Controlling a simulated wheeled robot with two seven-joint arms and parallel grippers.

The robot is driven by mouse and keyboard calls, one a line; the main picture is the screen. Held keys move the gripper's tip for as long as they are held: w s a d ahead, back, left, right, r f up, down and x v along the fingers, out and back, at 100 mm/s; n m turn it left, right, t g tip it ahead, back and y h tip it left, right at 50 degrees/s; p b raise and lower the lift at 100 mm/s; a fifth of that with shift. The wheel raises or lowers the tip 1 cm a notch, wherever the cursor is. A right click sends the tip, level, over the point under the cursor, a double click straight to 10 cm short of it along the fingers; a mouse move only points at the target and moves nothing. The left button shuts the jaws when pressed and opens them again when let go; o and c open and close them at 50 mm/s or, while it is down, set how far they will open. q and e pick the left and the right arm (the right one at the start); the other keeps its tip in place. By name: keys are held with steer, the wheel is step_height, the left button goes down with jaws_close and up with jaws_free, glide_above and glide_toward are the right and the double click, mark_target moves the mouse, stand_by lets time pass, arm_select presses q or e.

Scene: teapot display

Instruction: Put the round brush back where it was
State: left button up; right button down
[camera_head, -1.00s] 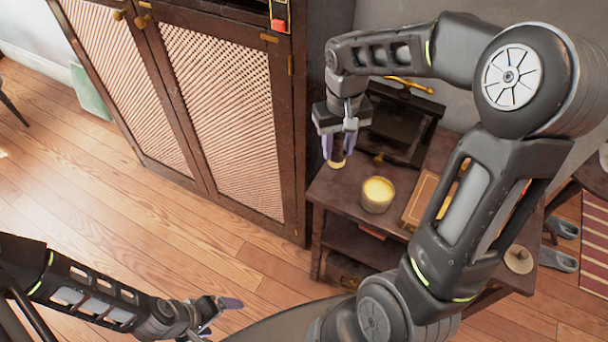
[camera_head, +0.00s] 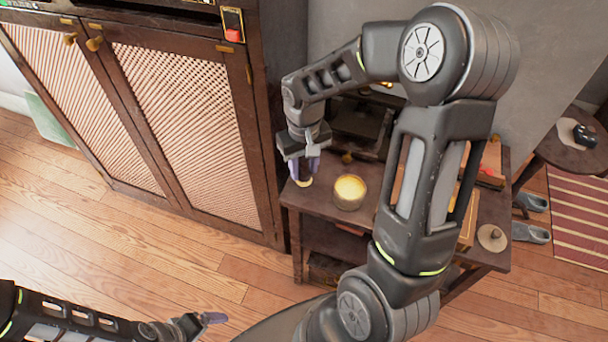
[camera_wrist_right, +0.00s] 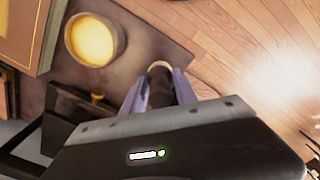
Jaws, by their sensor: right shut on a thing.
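My right gripper (camera_head: 303,168) is shut on the round brush (camera_head: 304,182), which points down with its pale round end lowest. In the right wrist view the brush (camera_wrist_right: 160,75) shows a dark shaft and a pale round end between my fingers. The brush is over the left end of a small dark wooden table (camera_head: 369,217), left of a yellow candle (camera_head: 349,191). I cannot tell whether it touches the tabletop. My left gripper (camera_head: 208,320) is at the bottom edge, over the floor and partly cut off; its opening cannot be judged.
A dark cabinet (camera_head: 262,150) with lattice doors stands close left of the table. A dark box (camera_head: 357,125) is behind the candle. A pale round object with a knob (camera_head: 492,237) sits at the table's right end. My right arm hides part of the table.

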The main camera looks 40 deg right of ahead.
mark_target(304, 177)
steer(key=shift+f, duration=1.85)
steer(key=shift+f, duration=0.1)
steer(key=c, duration=0.9)
jaws_free()
steer(key=shift+c, duration=0.2)
step_height(304, 177, up, 12)
steer(key=shift+r, duration=0.15)
